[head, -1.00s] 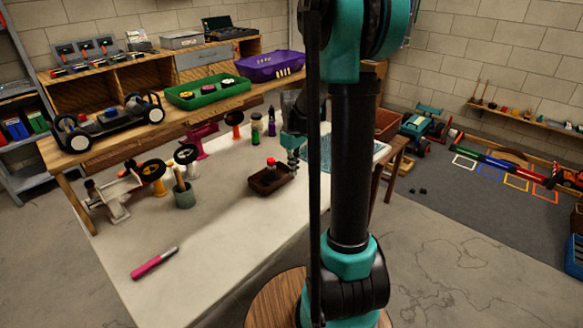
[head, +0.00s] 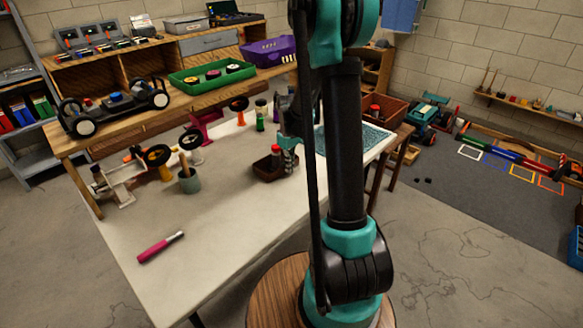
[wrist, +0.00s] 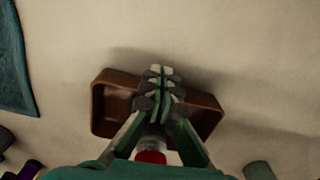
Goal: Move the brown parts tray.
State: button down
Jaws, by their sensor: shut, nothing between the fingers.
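The brown parts tray (head: 264,174) sits on the light worktable, right of its middle in the head view. A red-capped jar (head: 276,152) stands at the tray. In the wrist view the tray (wrist: 110,112) lies crosswise beneath my gripper (wrist: 160,76), and the jar's red cap (wrist: 151,157) shows between the finger links. The fingers are together and empty, over the tray's middle and far rim. Whether they touch the tray cannot be told. In the head view my gripper (head: 289,164) overlaps the tray's right part, and my arm hides the table behind it.
A grey-green cup (head: 189,181) with tools, wheels on stands and a pink-handled tool (head: 160,247) are on the table's left. A teal mat (head: 376,138) lies to the right. A green tray (head: 205,83) sits on the raised shelf behind. The table's front is mostly clear.

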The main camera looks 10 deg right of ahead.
jog(key=w+a, duration=0.4)
jog(key=w, duration=0.2)
jog(key=w+a, duration=0.5)
jog(key=w, duration=0.2)
jog(key=w+a, duration=0.5)
jog(key=w, duration=0.2)
